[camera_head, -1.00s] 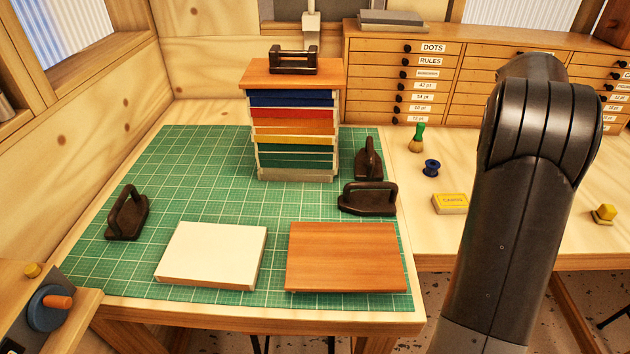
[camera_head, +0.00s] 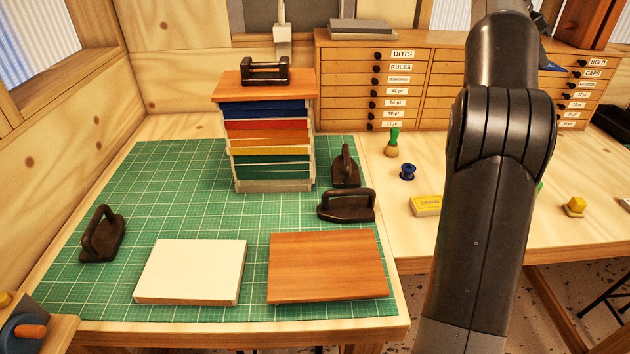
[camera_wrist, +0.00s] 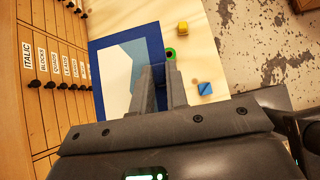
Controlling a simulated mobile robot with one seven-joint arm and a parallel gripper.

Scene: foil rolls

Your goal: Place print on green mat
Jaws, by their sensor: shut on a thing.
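The print is a flat sheet (camera_wrist: 116,68) with a blue border, a white field and light blue shapes, in the wrist view. My gripper (camera_wrist: 161,80) is shut on its edge. In the head view only a small blue piece (camera_head: 551,67) shows beside my arm, likely the print; my arm hides the gripper there. The green mat (camera_head: 185,185) covers the left table, well left of my arm. On it stand a stack of coloured boards (camera_head: 270,142), a white block (camera_head: 190,271), a wooden board (camera_head: 327,267) and several dark handled weights (camera_head: 102,235).
Drawer cabinets (camera_head: 360,85) line the back. The mat has bare room left of the stack and between stack and white block.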

